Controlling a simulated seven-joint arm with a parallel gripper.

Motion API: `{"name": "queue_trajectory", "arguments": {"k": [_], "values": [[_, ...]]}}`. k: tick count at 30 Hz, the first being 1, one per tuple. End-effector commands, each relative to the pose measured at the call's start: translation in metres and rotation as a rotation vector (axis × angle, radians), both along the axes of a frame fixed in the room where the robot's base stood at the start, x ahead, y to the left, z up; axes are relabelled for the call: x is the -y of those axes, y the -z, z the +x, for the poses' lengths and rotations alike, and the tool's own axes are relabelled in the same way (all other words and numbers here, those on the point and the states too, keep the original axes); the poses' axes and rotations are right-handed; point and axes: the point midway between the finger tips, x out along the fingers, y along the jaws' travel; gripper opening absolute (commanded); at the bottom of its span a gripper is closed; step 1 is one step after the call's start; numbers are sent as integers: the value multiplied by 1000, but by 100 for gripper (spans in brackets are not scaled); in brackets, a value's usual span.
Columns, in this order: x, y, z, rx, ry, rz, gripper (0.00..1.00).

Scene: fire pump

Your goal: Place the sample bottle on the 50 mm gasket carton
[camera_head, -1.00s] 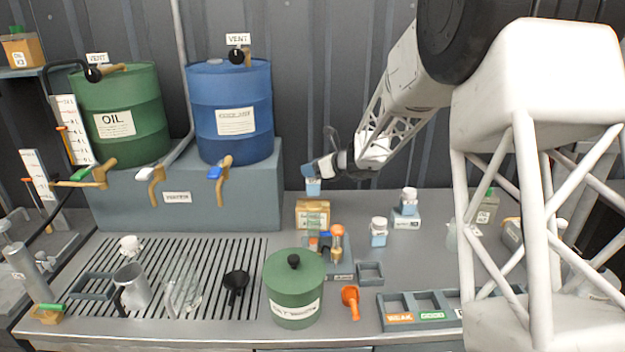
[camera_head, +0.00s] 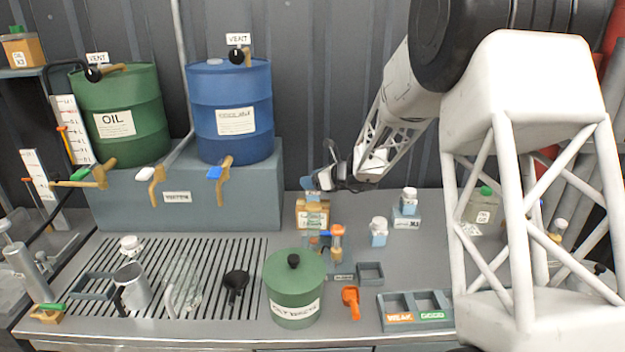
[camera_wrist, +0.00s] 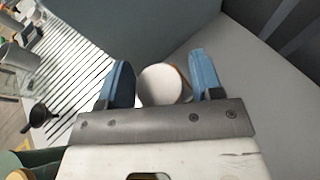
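The sample bottle (camera_head: 313,196), small with a blue lower part, is at the top of the 50 mm gasket carton (camera_head: 313,216) in the head view. It looks upright and down at the carton's top. In the wrist view its round white cap (camera_wrist: 160,84) lies between the two blue fingers of my gripper (camera_wrist: 162,80). The cap is close to the left finger, with a thin brown strip showing by the right one. I cannot tell whether the fingers press on it. In the head view my gripper (camera_head: 314,183) is just above the carton and hides part of the bottle.
A white-capped bottle (camera_head: 379,232) stands right of the carton, another (camera_head: 408,201) on a pale box behind it. An orange-topped vial (camera_head: 337,240) is in front. A green pot (camera_head: 294,287) and orange funnel (camera_head: 351,301) are nearer. The tank plinth (camera_head: 235,198) rises left.

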Motion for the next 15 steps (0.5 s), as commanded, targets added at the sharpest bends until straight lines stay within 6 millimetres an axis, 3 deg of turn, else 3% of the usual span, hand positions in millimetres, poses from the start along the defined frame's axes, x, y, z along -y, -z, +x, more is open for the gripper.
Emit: {"name": "queue_trajectory", "arguments": {"k": [2,15], "values": [[0,0,0,0,0,0,72],[1,-3,-1,1,0,0,72]]}}
